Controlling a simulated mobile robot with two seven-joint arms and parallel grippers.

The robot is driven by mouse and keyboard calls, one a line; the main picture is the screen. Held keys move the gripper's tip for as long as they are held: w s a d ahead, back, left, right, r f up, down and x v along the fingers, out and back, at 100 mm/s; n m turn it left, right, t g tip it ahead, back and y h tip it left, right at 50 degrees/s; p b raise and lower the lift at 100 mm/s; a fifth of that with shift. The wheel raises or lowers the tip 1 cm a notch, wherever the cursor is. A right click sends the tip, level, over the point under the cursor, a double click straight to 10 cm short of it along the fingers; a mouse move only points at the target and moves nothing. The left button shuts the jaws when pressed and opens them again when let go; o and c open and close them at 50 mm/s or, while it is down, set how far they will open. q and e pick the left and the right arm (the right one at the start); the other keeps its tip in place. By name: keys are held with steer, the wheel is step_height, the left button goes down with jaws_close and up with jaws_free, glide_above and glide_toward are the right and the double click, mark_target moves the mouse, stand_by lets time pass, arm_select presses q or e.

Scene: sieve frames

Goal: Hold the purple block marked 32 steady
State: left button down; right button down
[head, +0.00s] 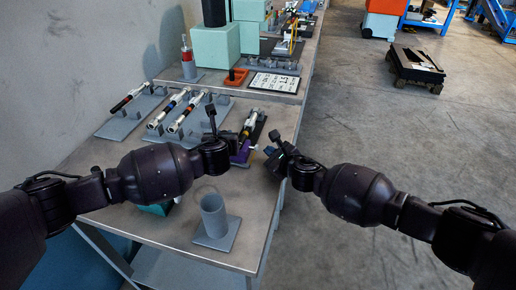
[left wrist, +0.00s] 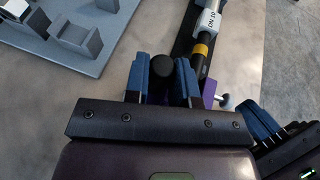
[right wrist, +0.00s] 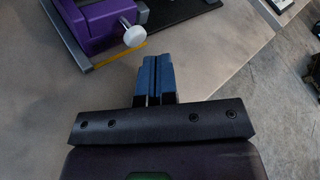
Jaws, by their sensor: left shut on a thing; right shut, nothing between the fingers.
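The purple block (head: 242,154) sits on the bench at its right side, under a silver and black tube piece; its marking is not readable. In the right wrist view the purple block (right wrist: 97,25) carries a white-ended knob. My left gripper (left wrist: 163,72) is shut on a black round-ended thing, beside the purple block (left wrist: 209,92), which is partly hidden behind the fingers. Whether that black thing joins the block, I cannot tell. My right gripper (head: 271,151) is shut and empty; its blue fingertips (right wrist: 156,62) are apart from the block, on its near side.
Several tube pieces lie on grey holders (head: 172,118) at the left. A grey upright cylinder (head: 214,216) stands on a plate in front. A labelled board (head: 274,82) lies behind. The bench's right edge is close, with open floor beyond.

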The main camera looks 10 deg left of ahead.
steer(key=shift+d, duration=0.1)
steer(key=d, duration=0.4)
steer(key=shift+s+d, duration=0.35)
steer(key=shift+d, duration=0.05)
stand_by(0.8)
arm_select(q)
steer(key=c, duration=0.9)
jaws_free()
steer(key=shift+o, duration=0.2)
